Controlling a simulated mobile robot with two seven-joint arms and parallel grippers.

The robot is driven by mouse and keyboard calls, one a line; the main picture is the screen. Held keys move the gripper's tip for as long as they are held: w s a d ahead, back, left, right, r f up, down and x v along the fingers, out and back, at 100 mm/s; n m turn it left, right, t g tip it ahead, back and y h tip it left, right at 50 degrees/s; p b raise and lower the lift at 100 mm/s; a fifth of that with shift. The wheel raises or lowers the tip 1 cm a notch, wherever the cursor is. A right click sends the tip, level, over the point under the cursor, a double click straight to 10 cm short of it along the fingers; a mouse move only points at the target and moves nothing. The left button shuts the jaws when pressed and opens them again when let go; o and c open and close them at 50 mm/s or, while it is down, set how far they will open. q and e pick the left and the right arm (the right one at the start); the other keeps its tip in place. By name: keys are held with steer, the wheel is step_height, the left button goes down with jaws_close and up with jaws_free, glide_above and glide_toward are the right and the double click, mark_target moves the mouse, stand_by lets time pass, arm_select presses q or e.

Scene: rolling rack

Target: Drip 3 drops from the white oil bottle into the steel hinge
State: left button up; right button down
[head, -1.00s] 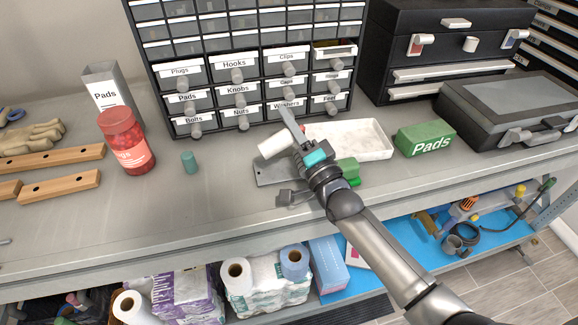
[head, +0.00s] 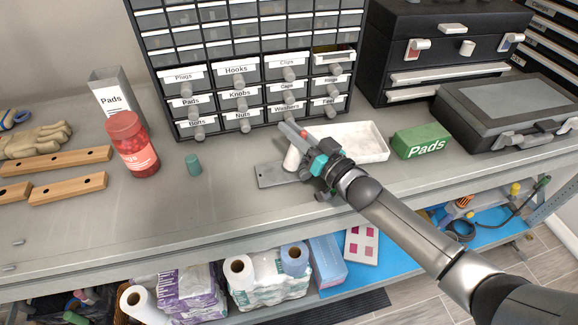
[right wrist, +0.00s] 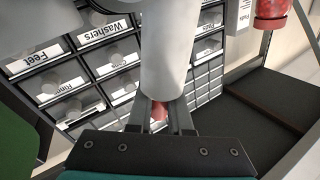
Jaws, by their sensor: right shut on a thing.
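The white oil bottle (head: 292,159) is held in my right gripper (head: 304,146), over or beside the steel hinge. In the head view it looks close to upright, and the gripper hides part of it. In the right wrist view the white bottle (right wrist: 166,50) fills the middle, between the fingers. The steel hinge (head: 270,176) is a flat grey plate on the bench; my gripper covers its right part. My left gripper is not in view.
A white tray (head: 372,142) and a green Pads box (head: 420,143) lie to the right. A drawer cabinet (head: 240,118) stands behind. A small teal cylinder (head: 193,164) and a red jar (head: 133,145) are to the left.

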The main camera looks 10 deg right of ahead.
step_height(320, 180, up, 7)
steer(key=p, duration=0.5)
steer(key=shift+f, duration=0.15)
steer(key=shift+p, duration=0.35)
steer(key=n+g+p, duration=0.1)
steer(key=n+p, duration=0.2)
steer(key=n, duration=0.1)
steer(key=shift+a, duration=0.1)
